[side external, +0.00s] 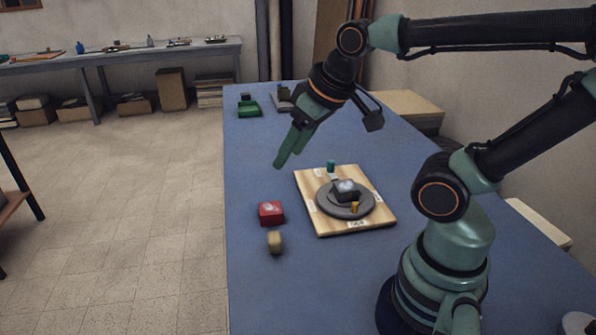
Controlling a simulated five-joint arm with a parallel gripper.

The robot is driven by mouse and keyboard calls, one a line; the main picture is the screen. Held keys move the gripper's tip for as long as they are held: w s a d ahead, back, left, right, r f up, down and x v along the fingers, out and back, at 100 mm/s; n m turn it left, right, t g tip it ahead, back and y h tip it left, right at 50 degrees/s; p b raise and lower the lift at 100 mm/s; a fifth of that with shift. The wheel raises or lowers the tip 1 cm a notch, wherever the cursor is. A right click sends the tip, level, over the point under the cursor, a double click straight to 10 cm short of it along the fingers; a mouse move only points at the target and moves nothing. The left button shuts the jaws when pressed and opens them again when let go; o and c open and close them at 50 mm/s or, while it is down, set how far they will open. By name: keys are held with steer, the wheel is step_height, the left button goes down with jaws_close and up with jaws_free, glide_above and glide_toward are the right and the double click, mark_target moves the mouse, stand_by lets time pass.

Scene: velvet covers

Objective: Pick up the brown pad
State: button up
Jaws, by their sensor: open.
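No thing in the side external view is plainly a brown pad. A small tan block (275,242) lies on the blue table in front of a red box (270,213); I cannot tell if it is the pad. A small brownish item (284,92) at the table's far end is too small to make out. My gripper (283,163) is open and empty. Its green fingers point down and left, above the table, behind the red box and apart from it.
A green tray (249,109) sits at the far end. The table's left strip is clear.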

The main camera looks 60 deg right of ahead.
steer(key=shift+o, duration=1.3)
steer(key=shift+w+f, duration=0.1)
steer(key=m+g, duration=0.6)
steer(key=m, duration=0.4)
glide_above(274, 236)
step_height(274, 236, down, 12)
steer(key=f, duration=0.7)
steer(key=shift+s+a, duration=0.1)
steer(key=shift+s, duration=0.25)
steer(key=shift+w+f, duration=0.2)
steer(key=shift+f, duration=1.1)
steer(key=shift+w+f, duration=0.15)
steer(key=shift+f, duration=1.15)
